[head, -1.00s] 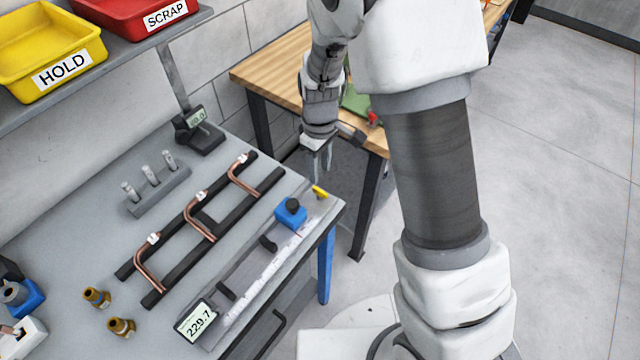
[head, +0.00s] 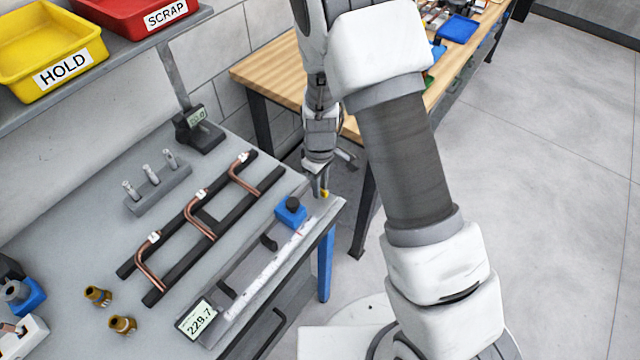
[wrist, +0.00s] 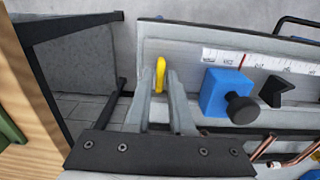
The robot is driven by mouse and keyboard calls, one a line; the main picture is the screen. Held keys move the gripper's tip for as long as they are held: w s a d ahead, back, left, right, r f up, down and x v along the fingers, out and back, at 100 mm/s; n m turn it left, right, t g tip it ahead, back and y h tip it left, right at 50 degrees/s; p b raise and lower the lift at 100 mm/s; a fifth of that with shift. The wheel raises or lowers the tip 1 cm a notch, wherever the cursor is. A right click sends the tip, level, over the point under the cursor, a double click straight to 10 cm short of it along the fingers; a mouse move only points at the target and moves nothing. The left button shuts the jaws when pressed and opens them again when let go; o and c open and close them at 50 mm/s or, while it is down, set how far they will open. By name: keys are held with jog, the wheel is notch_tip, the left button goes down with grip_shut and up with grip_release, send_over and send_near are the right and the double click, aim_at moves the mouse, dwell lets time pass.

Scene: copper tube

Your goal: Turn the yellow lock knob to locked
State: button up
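The yellow lock knob (wrist: 160,72) stands at the end of the grey measuring fixture (wrist: 190,48). In the wrist view it is a narrow upright lever shape, between and just beyond my fingertips. My gripper (wrist: 160,92) is open, one finger on each side of the knob; I cannot tell whether either finger touches it. In the head view my gripper (head: 320,186) points down at the fixture's far right end, and only a bit of the knob (head: 325,194) shows beside the fingers.
A blue block with a black knob (wrist: 228,97) sits on the fixture close to my right finger. A display reading 229.7 (head: 198,319) is at the near end. Bent copper tubes (head: 197,216) lie on a black rack to the left. A wooden table (head: 270,75) stands behind.

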grip_shut()
jog(key=shift+m, duration=0.3)
jog(key=m+b, duration=0.1)
jog(key=m, duration=0.2)
jog(key=shift+m, duration=0.3)
jog(key=m+b, duration=0.1)
jog(key=m, duration=0.3)
jog(key=shift+m, duration=0.3)
jog(key=m, duration=0.9)
jog(key=shift+p, duration=0.3)
